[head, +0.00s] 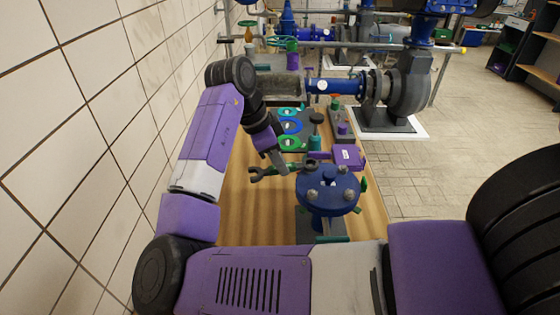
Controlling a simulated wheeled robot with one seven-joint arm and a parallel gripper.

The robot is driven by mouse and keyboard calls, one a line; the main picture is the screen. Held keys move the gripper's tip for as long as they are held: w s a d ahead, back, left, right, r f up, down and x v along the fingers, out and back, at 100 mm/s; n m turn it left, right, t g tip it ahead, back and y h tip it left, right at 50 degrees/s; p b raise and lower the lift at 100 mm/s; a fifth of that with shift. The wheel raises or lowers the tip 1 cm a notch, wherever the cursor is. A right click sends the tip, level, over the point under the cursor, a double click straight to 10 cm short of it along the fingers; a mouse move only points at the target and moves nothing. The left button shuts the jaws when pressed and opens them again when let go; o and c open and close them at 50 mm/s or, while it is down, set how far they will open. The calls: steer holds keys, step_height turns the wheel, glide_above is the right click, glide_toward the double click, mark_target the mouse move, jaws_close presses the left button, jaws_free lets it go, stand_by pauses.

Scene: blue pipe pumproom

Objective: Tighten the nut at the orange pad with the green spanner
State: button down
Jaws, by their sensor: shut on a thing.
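Several grey nuts stand on the flange, such as the front left nut (312,194) and the right nut (350,195). I cannot make out an orange pad, so I cannot tell which nut is beside it.
The wooden bench (255,215) has bare room left of the flange. Behind it stand a purple box (348,156), a teal cylinder (315,142) and a dark board with green and blue rings (290,127). A tiled wall (80,120) runs close on the left.

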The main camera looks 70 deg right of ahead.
steer(key=shift+f, duration=0.2)
steer(key=shift+f+b, duration=0.4)
steer(key=shift+f, duration=0.1)
steer(key=shift+f+b, duration=0.4)
steer(key=shift+f, duration=0.25)
steer(key=shift+r, duration=0.1)
stand_by(0.5)
steer(key=shift+r+p, duration=0.7)
steer(key=shift+p, duration=0.05)
steer(key=shift+s+a+n+p, duration=0.1)
steer(key=shift+a+n+p, duration=0.05)
steer(key=shift+n+p, duration=0.2)
